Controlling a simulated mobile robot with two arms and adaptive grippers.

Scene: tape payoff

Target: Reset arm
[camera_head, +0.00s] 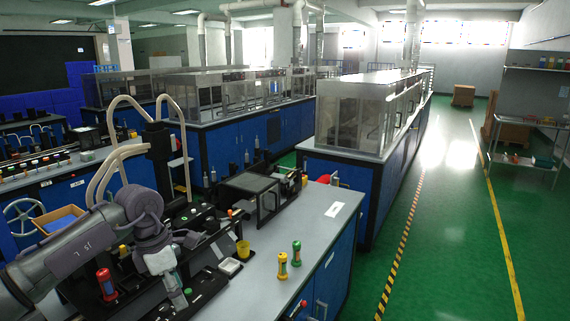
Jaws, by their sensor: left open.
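My left arm comes in from the left over the near workbench (262,296). My left gripper (178,297) is at its end, low over the near part of the bench and pointing down. It is open, and I see nothing held in it. The fingertips are small and hard to make out against the dark equipment. My right gripper is not in view.
A yellow-green cylinder (283,265) and a green-yellow cylinder (296,253) stand on the bench to the right. A yellow cup (243,249) and a white square dish (230,267) are nearer the gripper. Dark machinery (252,195) stands behind. The green floor (455,240) at right is clear.

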